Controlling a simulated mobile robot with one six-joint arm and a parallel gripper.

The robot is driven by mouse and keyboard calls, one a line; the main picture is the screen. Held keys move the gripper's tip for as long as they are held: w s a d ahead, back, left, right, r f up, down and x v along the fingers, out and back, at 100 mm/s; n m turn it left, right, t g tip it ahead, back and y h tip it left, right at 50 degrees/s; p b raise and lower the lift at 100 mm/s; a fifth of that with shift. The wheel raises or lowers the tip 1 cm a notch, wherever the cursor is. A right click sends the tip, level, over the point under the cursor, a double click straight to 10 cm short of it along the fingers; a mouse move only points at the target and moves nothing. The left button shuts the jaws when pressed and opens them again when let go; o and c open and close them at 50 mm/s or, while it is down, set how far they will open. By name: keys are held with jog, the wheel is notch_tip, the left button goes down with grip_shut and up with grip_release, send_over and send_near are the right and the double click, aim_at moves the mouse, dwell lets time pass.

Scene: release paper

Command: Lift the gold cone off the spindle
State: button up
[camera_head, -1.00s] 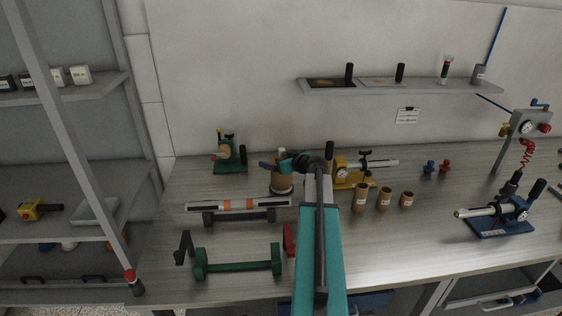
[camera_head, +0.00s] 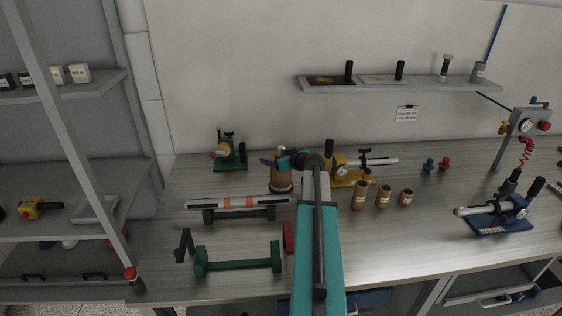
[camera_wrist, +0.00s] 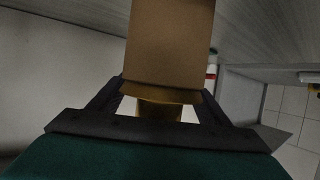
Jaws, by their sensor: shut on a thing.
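A tan cylinder (camera_head: 281,180) stands upright on a dark and pale base ring near the middle of the bench. It fills the top of the wrist view (camera_wrist: 170,42). The gold cone (camera_wrist: 163,108) shows as a gold-brown piece against the end of the tan cylinder, between my dark fingers. My gripper (camera_wrist: 162,94) is shut on it. In the head view my gripper (camera_head: 269,163) is at the upper part of the tan cylinder. There the cone is mostly hidden, and I cannot tell whether it is clear of the spindle.
A yellow device (camera_head: 345,176) stands close to the right of my wrist, with several brown cups (camera_head: 383,197) in front of it. A striped roller (camera_head: 238,204) and a green stand (camera_head: 238,260) are front left. A green device (camera_head: 229,154) stands behind left. A wall shelf (camera_head: 400,87) is above.

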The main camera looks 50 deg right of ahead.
jog(key=shift+r, duration=0.2)
jog(key=shift+r, duration=3.3)
jog(key=shift+r, duration=0.15)
jog(key=shift+r+p, duration=0.45)
jog(key=shift+r, duration=1.85)
